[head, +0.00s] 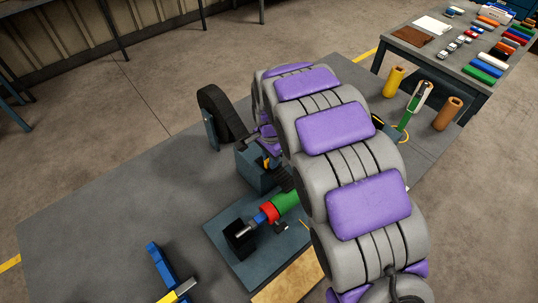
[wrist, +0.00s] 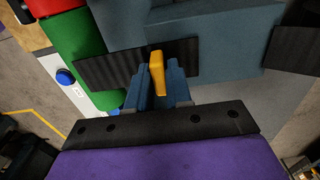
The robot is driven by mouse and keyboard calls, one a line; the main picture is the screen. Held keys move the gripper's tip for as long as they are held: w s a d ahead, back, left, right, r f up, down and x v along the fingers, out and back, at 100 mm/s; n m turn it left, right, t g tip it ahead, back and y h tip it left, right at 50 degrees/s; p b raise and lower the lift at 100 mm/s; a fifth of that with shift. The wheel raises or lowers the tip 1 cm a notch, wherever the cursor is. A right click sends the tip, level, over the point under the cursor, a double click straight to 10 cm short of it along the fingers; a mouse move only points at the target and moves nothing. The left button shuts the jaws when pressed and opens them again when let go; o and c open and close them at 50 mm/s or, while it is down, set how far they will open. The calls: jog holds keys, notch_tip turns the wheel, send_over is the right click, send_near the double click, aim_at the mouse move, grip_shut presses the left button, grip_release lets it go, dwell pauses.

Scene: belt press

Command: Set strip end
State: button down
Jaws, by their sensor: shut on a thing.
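In the wrist view my gripper (wrist: 161,72) has its two blue fingers closed on a yellow tab (wrist: 157,72) that stands between them. A black ribbed strip end (wrist: 105,66) lies crosswise behind the fingertips, in front of a blue-grey press block (wrist: 225,30). It cannot be told whether the tab is joined to the strip. Another piece of black ribbed strip (wrist: 294,50) shows at the right. In the head view the press block (head: 255,172) stands on the bench, and my arm hides most of the gripper. A coil of black belt (head: 222,115) stands behind it.
A green and red cylinder (head: 286,203) sits on a blue base plate beside the press block. A blue tool with a yellow part (head: 163,268) lies at the front left. Yellow (head: 394,80) and brown (head: 447,113) cylinders stand at the right. The bench's left side is clear.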

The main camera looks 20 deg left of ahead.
jog(key=shift+s+f, duration=0.3)
jog(key=c, duration=1.1)
grip_release()
jog(key=shift+d+r, duration=0.1)
jog(key=shift+r, duration=0.05)
jog(key=shift+w+r, duration=0.15)
jog(key=shift+r, duration=0.45)
notch_tip(320, 180, up, 16)
jog(key=p, duration=0.3)
